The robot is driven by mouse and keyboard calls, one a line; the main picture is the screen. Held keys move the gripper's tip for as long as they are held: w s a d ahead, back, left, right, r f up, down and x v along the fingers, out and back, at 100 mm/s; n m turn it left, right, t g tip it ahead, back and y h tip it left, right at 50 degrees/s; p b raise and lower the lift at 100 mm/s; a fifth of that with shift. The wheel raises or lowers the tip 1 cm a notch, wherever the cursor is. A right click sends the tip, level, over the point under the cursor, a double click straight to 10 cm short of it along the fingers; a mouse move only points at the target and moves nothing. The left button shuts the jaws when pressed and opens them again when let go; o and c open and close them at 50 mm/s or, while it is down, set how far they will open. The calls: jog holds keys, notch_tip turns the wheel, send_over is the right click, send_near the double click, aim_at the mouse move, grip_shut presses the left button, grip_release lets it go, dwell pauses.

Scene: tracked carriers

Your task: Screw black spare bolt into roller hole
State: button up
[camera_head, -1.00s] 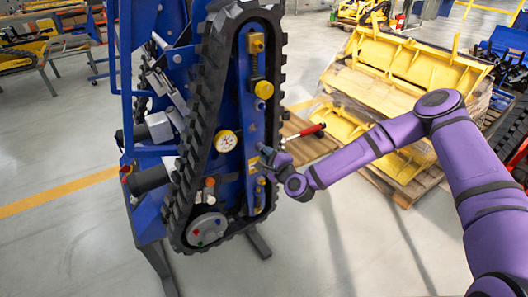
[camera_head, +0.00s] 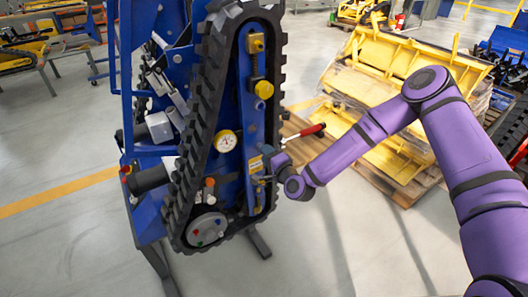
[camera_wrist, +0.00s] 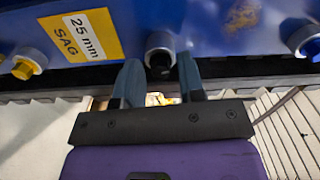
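In the wrist view a grey round roller boss (camera_wrist: 160,42) stands out from the blue track frame (camera_wrist: 225,28). A dark round thing (camera_wrist: 160,70) sits at its mouth; I cannot tell whether it is the black bolt's head or the empty hole. My gripper (camera_wrist: 160,66) has its two fingers apart, one on each side of this boss, with a visible gap between them. In the head view my gripper (camera_head: 268,157) is at the right side of the blue frame, at its lower half, and its fingertips are too small to judge.
A boss with a yellow bolt (camera_wrist: 23,69) is at the left, another boss (camera_wrist: 304,38) at the right. A yellow "25 mm SAG" label (camera_wrist: 82,36) lies between. The black rubber track (camera_head: 205,100) surrounds the frame. A red-handled tool (camera_head: 306,131) sticks out above my wrist.

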jog(key=n, duration=2.2)
jog(key=shift+n, duration=0.4)
grip_shut()
jog(key=m, duration=0.9)
jog(key=shift+m, duration=0.4)
